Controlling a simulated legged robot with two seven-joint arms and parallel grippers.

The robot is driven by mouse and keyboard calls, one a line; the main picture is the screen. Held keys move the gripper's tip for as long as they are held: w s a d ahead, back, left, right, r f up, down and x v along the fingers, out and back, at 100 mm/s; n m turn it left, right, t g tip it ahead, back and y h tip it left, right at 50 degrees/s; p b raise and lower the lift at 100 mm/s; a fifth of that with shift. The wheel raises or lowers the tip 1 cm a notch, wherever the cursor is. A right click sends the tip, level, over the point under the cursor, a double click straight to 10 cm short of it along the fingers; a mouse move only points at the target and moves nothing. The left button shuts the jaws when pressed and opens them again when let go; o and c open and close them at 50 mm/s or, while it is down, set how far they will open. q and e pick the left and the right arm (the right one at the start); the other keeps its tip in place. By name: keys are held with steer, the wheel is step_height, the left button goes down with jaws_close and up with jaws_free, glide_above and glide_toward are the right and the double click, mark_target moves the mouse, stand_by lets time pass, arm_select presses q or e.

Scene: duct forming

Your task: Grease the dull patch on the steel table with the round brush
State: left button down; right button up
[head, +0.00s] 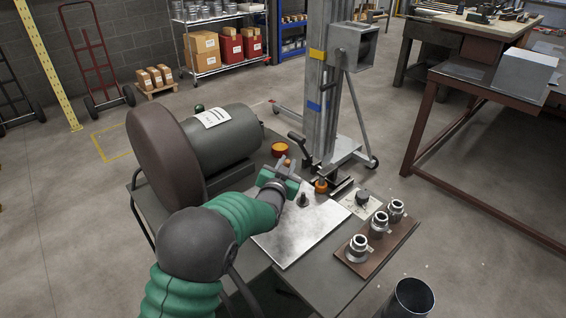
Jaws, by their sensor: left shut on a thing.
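The steel table (290,240) is a pale metal plate on a dark bench, with mottled grey over its surface. I cannot make out the edges of the dull patch. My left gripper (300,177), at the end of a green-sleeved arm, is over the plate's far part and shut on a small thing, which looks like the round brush. A dark, stubby end (303,199), likely its bristles, shows just below the fingers, at or close to the plate. The fingers hide most of the handle. My right gripper is out of view.
A grey motor with a large brown disc (165,160) stands left of the plate. An orange tin (279,149) sits behind it. Several metal fittings stand on a brown board (385,245) at right. A lift mast (322,90) rises behind. A dark bin (410,298) stands at front right.

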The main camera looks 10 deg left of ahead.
arm_select(q)
steer(key=a, duration=0.2)
steer(key=w+a+b, duration=0.1)
steer(key=a, duration=0.1)
steer(key=shift+a, duration=0.1)
stand_by(1.4)
step_height(320, 180, up, 6)
steer(key=p, duration=0.3)
stand_by(0.3)
